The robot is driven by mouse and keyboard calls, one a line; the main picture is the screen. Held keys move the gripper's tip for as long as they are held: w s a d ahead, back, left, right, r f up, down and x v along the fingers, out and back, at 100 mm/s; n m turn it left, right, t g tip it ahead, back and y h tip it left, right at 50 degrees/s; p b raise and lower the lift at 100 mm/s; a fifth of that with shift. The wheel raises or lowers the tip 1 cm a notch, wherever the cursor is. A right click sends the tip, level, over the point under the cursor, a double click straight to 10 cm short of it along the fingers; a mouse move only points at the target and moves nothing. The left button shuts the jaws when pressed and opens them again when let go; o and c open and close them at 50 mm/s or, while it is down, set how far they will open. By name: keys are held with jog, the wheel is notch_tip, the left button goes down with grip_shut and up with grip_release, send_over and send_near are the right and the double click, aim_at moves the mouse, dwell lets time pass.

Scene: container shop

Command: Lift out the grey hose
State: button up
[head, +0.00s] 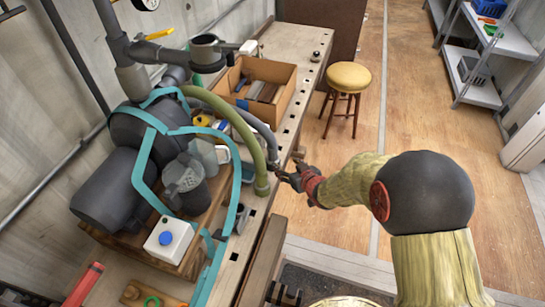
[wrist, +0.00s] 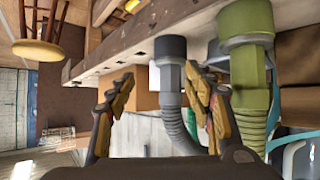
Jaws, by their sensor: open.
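The grey hose (head: 262,129) arches over the bench edge beside the thicker green hose (head: 243,128). Its end is partly hidden near my gripper in the head view. In the wrist view the grey hose (wrist: 171,88) shows a dark collar and a ribbed length. It appears in the gap between the fingers, close to the right one. My gripper (head: 282,173) is open and empty at the bench edge; its spread fingers show in the wrist view (wrist: 160,84). I cannot tell whether a finger touches the hose. The green hose (wrist: 249,85) stands just right of it.
A dark pump with teal straps (head: 140,130) fills the left of the workbench (head: 292,45). An open cardboard box (head: 283,78) with tools stands behind the hoses. A yellow-topped stool (head: 348,77) is on the floor. The wooden floor (head: 420,110) right of the bench is mostly clear.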

aim_at(275, 153)
jog(key=a+r, duration=0.1)
jog(key=w+a+r+t+y, duration=0.1)
jog(key=r, duration=0.1)
jog(key=shift+w, duration=0.15)
jog(key=shift+w+a+y, duration=0.15)
jog(key=shift+w+y, duration=0.1)
jog(key=shift+y, duration=0.05)
jog(key=b+x, duration=0.1)
jog(key=x, duration=0.2)
jog(key=f+b+x, duration=0.1)
jog(key=b+x, duration=0.1)
jog(key=x, duration=0.1)
jog(key=shift+w+f, duration=0.1)
jog(key=shift+w, duration=0.05)
jog(key=shift+w+a, duration=0.15)
jog(key=shift+w, duration=0.15)
jog(key=c, duration=0.4)
grip_shut()
